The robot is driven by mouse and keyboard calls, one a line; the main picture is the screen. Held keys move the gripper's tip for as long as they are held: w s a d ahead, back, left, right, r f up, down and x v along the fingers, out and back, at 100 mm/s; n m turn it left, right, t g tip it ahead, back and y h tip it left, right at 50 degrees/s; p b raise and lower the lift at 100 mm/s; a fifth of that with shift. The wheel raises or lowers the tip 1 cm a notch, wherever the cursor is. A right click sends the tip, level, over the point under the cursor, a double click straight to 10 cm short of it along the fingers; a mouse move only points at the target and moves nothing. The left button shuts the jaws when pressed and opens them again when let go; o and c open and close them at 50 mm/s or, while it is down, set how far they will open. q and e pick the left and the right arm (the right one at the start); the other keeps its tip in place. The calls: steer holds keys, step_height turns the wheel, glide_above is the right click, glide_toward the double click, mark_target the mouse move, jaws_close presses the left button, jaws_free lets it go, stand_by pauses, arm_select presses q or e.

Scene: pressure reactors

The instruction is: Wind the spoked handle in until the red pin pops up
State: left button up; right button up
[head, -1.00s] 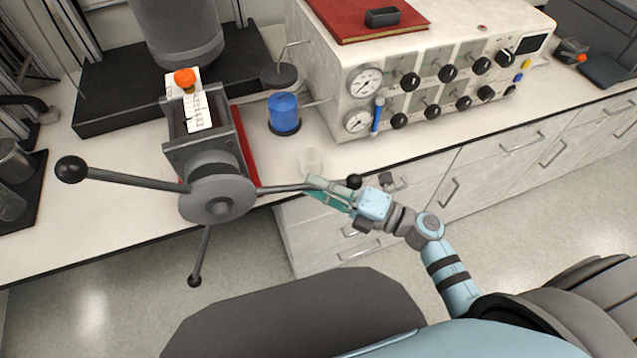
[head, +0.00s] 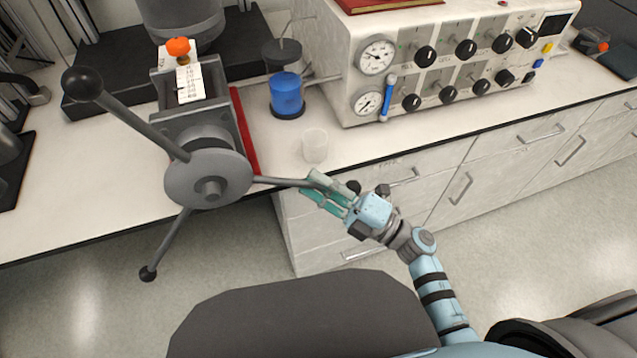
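The spoked handle's round grey hub (head: 209,182) sits on the front of a grey metal block (head: 190,100) at the bench edge. One spoke with a black ball (head: 82,83) points up-left, and another with a black ball (head: 148,273) points down-left. The third spoke (head: 282,181) runs right into my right gripper (head: 313,186). Its fingers lie about this spoke's outer end; whether they are shut on it is unclear. An orange-red cap (head: 177,46) stands above the block behind a white tag; I cannot tell a separate red pin. My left gripper is out of view.
A blue capped vessel (head: 286,95) and a small clear cup (head: 315,146) stand on the bench right of the block. A control box (head: 345,80) with gauges and knobs stands further right. Drawers (head: 440,195) lie behind my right gripper.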

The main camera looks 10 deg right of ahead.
steer(key=v, duration=1.2)
steer(key=shift+f, duration=0.1)
